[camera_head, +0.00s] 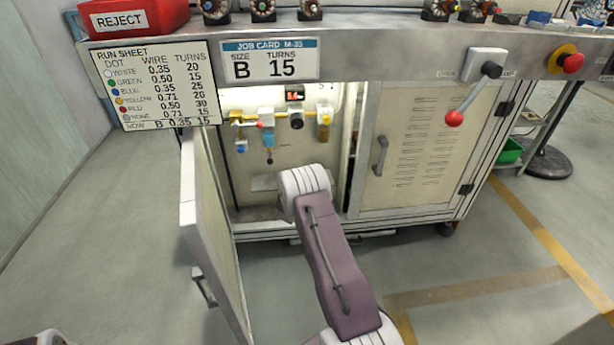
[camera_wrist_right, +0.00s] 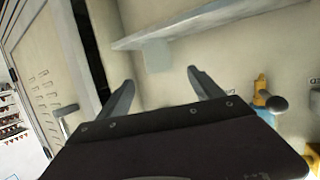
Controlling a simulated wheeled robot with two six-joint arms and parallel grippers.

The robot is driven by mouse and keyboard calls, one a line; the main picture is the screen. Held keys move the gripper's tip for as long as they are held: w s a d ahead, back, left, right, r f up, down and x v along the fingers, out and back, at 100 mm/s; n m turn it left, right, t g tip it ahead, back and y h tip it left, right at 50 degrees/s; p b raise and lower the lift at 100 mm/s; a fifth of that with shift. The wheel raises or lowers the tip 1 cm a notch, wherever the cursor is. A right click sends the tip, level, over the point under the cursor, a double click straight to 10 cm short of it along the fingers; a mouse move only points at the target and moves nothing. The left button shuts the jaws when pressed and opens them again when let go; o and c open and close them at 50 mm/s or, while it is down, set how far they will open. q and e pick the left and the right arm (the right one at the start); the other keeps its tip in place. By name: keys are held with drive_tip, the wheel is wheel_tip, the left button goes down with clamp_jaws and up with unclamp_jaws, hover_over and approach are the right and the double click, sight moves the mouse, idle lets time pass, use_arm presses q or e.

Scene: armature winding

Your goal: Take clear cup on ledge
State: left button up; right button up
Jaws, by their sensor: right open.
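The clear cup (camera_wrist_right: 157,56) shows in the right wrist view as a faint, see-through shape against the pale cabinet wall. It meets the edge of the ledge (camera_wrist_right: 215,18), and the picture appears upside down there. My right gripper (camera_wrist_right: 161,77) is open and empty. Its fingertips point at the cup from a short way off, one to each side of it in the picture, and I see no contact. In the head view my right arm reaches into the open cabinet, and its wrist hides the gripper. I cannot make out the cup clearly there. My left gripper is out of view.
The open cabinet door (camera_head: 209,225) stands left of my arm, and a closed louvred door (camera_head: 412,150) is to its right. Valves and a blue-bowled filter (camera_head: 268,140) sit on the back wall above. The bench edge (camera_head: 380,55) overhangs the opening.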

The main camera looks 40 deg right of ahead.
drive_tip(key=b+x, duration=0.1)
drive_tip(key=x, duration=0.1)
drive_tip(key=b+x, duration=0.2)
drive_tip(key=x, duration=0.1)
drive_tip(key=f+b+x, duration=0.1)
drive_tip(key=b+x, duration=0.1)
drive_tip(key=shift+w+d+r, duration=0.1)
drive_tip(key=shift+w+d, duration=0.05)
drive_tip(key=shift+d, duration=0.05)
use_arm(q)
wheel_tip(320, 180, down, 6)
use_arm(e)
drive_tip(key=shift+r, duration=0.1)
drive_tip(key=c, duration=1.4)
